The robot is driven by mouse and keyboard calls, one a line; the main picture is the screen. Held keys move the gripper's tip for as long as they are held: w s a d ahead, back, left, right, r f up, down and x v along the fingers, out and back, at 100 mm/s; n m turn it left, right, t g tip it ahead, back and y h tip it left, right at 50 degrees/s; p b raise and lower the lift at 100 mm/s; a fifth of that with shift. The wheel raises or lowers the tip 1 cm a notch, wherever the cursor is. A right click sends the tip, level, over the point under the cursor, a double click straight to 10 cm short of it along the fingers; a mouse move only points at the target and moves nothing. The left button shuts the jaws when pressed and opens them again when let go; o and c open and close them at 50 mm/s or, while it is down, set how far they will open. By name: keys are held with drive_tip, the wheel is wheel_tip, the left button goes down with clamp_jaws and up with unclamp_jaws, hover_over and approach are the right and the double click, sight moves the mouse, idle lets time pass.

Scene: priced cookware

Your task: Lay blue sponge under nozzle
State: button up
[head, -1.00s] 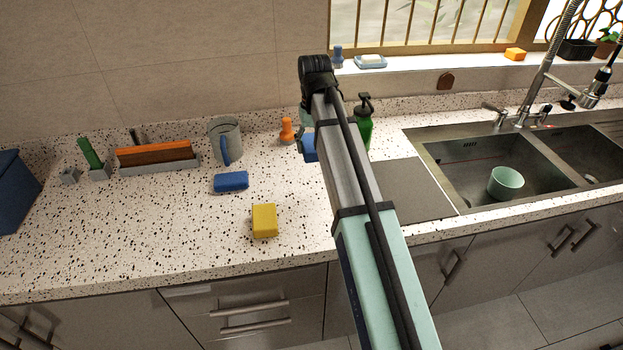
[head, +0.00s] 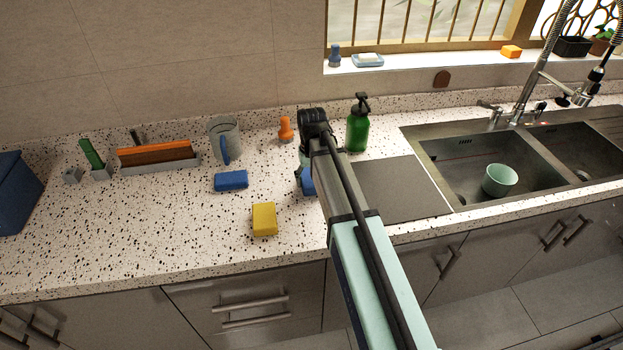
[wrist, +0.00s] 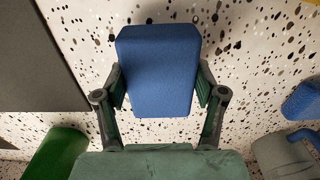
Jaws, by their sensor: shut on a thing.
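My gripper (wrist: 160,82) is shut on a blue sponge (wrist: 158,68), with one finger on each side of it. In the head view the held blue sponge (head: 307,182) is mostly hidden behind my arm. It is over the counter, left of the dark grey board; its height above the counter is hard to tell. A green pump bottle (head: 357,134) with a black nozzle (head: 361,99) stands behind and to the right of it. The bottle (wrist: 55,155) also shows at lower left in the wrist view. A second blue sponge (head: 231,181) lies on the counter to the left.
A yellow sponge (head: 264,219) lies near the front edge. A grey mug (head: 225,139) and an orange object (head: 286,130) stand at the back. The grey board (head: 396,188) lies beside the sink (head: 467,190), which holds a cup (head: 499,180) and has a sprayer tap (head: 528,98).

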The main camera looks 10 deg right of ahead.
drive_tip(key=shift+f, duration=0.35)
drive_tip(key=shift+f, duration=0.15)
drive_tip(key=o, duration=0.9)
drive_tip(key=shift+o, duration=0.2)
wheel_tip(320, 180, up, 12)
drive_tip(key=b, duration=0.2)
drive_tip(key=shift+f+b, duration=0.2)
drive_tip(key=shift+b, duration=0.15)
drive_tip(key=shift+o, duration=0.5)
drive_tip(key=shift+r, duration=0.35)
